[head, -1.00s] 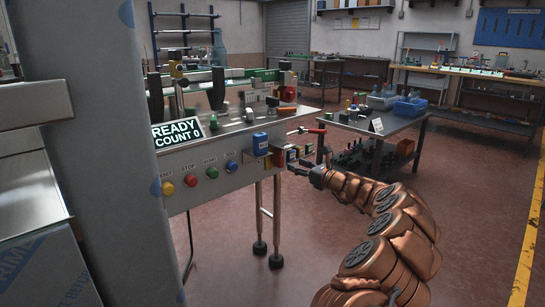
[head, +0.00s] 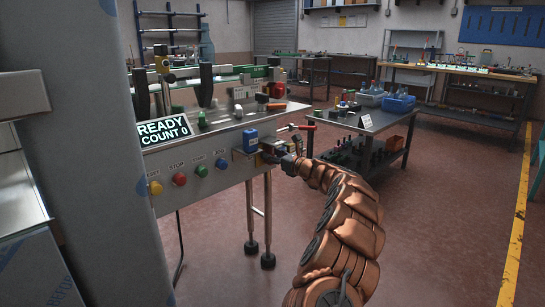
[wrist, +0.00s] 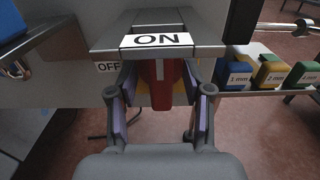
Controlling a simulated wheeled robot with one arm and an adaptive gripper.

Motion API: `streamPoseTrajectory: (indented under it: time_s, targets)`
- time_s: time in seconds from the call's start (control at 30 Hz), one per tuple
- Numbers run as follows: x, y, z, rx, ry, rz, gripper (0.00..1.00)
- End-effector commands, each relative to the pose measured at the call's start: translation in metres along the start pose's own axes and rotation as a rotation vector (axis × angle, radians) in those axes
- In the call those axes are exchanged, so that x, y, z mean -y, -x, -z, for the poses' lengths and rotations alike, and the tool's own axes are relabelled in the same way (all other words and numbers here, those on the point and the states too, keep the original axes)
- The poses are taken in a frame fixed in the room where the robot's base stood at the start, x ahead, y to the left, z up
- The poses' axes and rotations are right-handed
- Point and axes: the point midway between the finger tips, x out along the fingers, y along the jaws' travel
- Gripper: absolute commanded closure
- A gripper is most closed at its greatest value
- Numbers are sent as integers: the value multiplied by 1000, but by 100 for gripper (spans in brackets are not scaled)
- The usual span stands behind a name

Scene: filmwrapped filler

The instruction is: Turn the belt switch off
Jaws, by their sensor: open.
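The belt switch shows in the wrist view as a red handle (wrist: 161,88) with a pale stripe, hanging below a grey ledge. An ON label (wrist: 157,40) is on the ledge above it, and an OFF label (wrist: 108,67) is lower and to the left. My gripper (wrist: 160,122) is open, with one finger on each side of the red handle; I cannot tell whether they touch it. In the head view my gripper (head: 279,156) is at the right end of the machine's front panel, by a blue box (head: 250,140), and hides the handle.
The panel carries yellow, red, green and blue buttons (head: 179,179) and a READY COUNT 0 display (head: 164,131). Blocks labelled in mm (wrist: 270,73) are close on the right in the wrist view. A side table (head: 369,123) stands beyond; the floor on the right is clear.

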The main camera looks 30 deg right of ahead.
Motion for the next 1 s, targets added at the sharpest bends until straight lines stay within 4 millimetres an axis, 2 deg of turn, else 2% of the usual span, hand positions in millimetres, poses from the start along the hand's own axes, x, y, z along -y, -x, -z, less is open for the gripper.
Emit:
streamPoseTrajectory:
  time_s: [0.27, 0.73, 1.0]
  targets:
    - [0, 0, 0, 0, -1, 1, 51]
    - [1, 0, 0, 0, 0, 1, 100]
    - [0, 0, 0, 0, 7, 1, 100]
